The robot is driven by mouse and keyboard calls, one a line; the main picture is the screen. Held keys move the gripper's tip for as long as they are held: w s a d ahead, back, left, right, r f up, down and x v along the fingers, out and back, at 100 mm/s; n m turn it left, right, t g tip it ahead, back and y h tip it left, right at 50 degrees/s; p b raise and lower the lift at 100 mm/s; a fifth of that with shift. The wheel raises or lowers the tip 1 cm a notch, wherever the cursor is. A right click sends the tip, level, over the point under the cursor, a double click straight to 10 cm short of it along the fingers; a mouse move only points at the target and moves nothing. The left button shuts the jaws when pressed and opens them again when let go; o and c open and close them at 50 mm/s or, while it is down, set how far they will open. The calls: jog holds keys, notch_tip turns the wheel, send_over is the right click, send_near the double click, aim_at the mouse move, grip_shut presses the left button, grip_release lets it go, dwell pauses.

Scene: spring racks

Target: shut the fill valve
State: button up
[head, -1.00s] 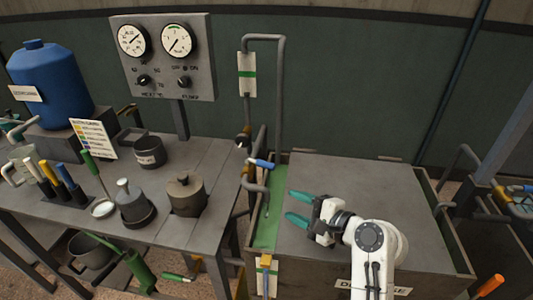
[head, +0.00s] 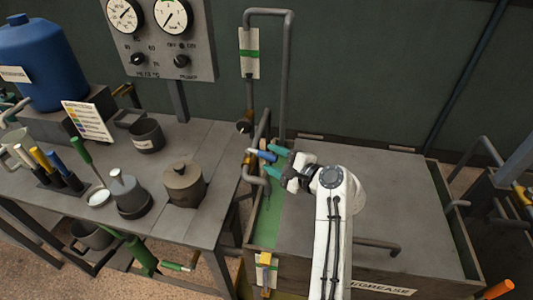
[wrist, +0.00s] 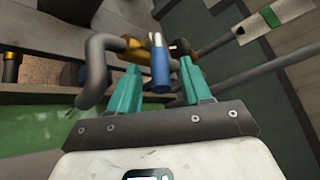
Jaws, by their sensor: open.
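The fill valve has a blue lever handle (head: 264,156) on the grey pipe with a brass fitting, over the left end of the degrease tank (head: 272,212). The spout bends down over the tank's open green strip. My gripper (head: 270,160) is open at the handle, its teal fingers pointing left. In the wrist view the blue handle (wrist: 160,68) stands between the two teal fingers, one on each side. I see gaps between handle and fingers, so it is not gripped. Whether the handle reaches fully down between the fingers is hard to tell.
A grey lid (head: 350,205) covers most of the tank. A yellow-handled valve (head: 265,260) with a tag is on the tank's front left. The bench (head: 150,225) at left holds pots, a gauge panel (head: 160,45) and a blue drum (head: 40,65). The tall pipe (head: 285,80) rises behind.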

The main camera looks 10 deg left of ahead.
aim_at(274, 160)
jog(key=shift+x, duration=1.6)
jog(key=shift+c, duration=0.2)
grip_shut()
jog(key=shift+f, duration=0.1)
